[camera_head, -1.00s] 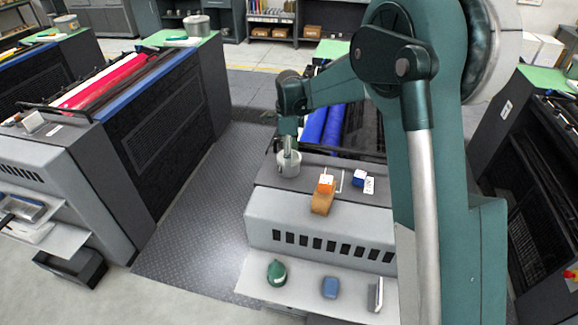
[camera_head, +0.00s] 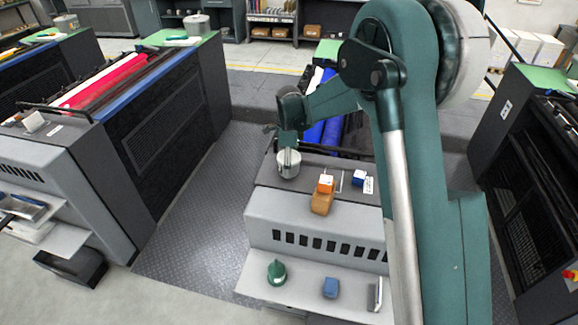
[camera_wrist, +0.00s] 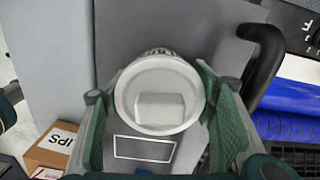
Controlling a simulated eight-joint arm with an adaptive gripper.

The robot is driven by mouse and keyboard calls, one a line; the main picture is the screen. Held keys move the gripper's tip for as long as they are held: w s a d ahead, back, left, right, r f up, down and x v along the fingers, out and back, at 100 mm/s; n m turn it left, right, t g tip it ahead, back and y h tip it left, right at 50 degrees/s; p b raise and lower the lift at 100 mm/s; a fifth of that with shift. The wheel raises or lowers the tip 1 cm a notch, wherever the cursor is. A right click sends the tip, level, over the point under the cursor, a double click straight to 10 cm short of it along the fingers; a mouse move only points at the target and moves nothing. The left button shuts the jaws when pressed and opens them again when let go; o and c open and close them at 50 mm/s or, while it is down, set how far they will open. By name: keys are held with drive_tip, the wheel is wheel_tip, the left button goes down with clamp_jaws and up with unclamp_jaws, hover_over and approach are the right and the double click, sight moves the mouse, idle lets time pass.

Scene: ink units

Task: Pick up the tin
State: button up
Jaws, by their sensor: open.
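The tin (camera_head: 289,170) is a pale grey round can standing upright on the dark top of the near machine, at its left end. In the wrist view the tin (camera_wrist: 124,96) shows from above, with a round light lid and a raised rectangular patch on it. My gripper (camera_wrist: 160,112) is open, with one green finger on each side of the tin. In the head view my gripper (camera_head: 288,152) is at the tin, pointing down. Whether the fingers touch its sides I cannot tell.
A black curved handle (camera_wrist: 268,60) and blue roller (camera_wrist: 295,95) are close to the right finger. A shelf below holds small items.

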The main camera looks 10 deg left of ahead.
idle(0.3)
drive_tip(key=c, duration=0.8)
drive_tip(key=shift+r, duration=0.2)
drive_tip(key=shift+r+b, duration=0.35)
drive_tip(key=shift+r, duration=4.5)
